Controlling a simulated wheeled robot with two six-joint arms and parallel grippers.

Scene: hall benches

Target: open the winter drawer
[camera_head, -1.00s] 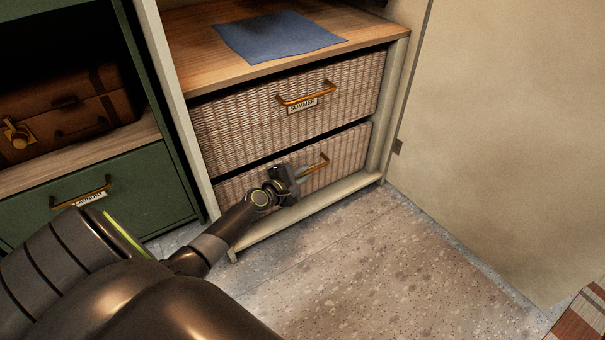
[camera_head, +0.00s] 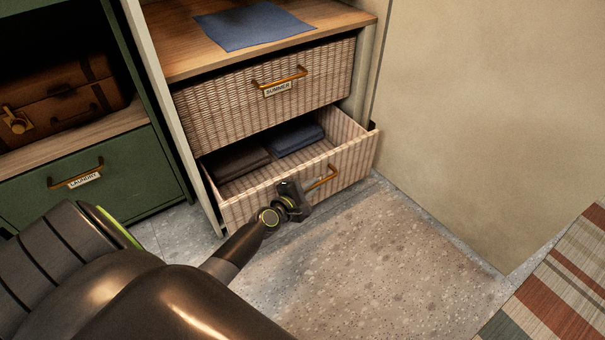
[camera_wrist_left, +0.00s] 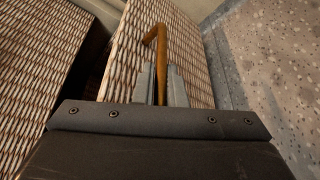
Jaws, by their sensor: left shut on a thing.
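The lower wicker drawer (camera_head: 352,161) is pulled partway out of the cabinet. Folded dark brown cloth (camera_head: 238,160) and folded dark blue cloth (camera_head: 297,137) lie inside it. My left gripper (camera_head: 312,186) is shut on the drawer's brass handle (camera_head: 328,175). In the left wrist view the fingers (camera_wrist_left: 162,88) close around the handle bar (camera_wrist_left: 160,55). Any label on this drawer is hidden behind the gripper. The upper wicker drawer (camera_head: 215,112), labelled SUMMER, is closed. My right gripper does not show.
A green cabinet with a LAUNDRY drawer (camera_head: 130,175) and a brown suitcase (camera_head: 60,100) stands at the left. A blue cloth (camera_head: 252,27) lies on the wooden shelf above. The stone floor (camera_head: 385,255) before the drawer is clear. A striped rug (camera_head: 560,280) lies at the right.

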